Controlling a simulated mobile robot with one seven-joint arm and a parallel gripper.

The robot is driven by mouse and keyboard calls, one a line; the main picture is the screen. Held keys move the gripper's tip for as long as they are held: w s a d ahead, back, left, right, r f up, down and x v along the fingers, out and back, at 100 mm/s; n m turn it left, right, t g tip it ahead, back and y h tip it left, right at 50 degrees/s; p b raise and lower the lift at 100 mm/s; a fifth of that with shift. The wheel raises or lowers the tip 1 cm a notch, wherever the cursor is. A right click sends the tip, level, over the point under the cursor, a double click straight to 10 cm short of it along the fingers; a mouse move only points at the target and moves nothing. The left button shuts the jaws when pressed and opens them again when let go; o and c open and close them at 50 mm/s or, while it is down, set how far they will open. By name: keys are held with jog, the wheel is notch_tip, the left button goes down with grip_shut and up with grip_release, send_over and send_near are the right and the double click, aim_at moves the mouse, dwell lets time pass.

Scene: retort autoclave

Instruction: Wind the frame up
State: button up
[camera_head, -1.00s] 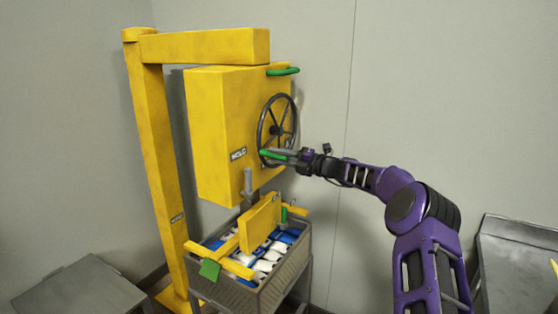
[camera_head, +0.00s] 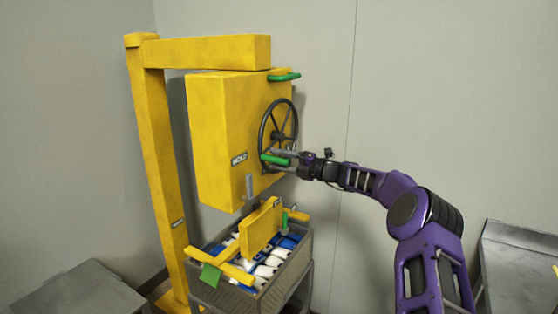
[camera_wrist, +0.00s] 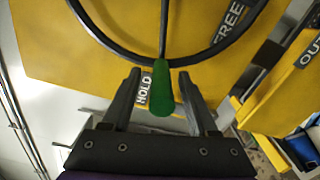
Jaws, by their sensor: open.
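The yellow hoist box (camera_head: 222,135) hangs from a yellow post and arm. A dark spoked handwheel (camera_head: 278,122) is on its right face. The wheel's green crank handle (camera_head: 274,160) is at the bottom of the rim. It also shows in the wrist view (camera_wrist: 161,88), pointing toward me. My gripper (camera_head: 283,161) is open, with one finger on each side of the handle and visible gaps between. Below the box, a yellow lifting frame (camera_head: 260,228) with green tabs sits over a grey crate (camera_head: 272,290).
The crate holds several blue and white packs and stands on a cart. Another green handle (camera_head: 284,77) is at the box's top right. HOLD (camera_wrist: 143,89) and FREE (camera_wrist: 229,22) labels show. Grey tables stand at lower left (camera_head: 80,290) and right (camera_head: 520,260).

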jog(key=v, duration=1.7)
jog(key=shift+s+d, duration=0.15)
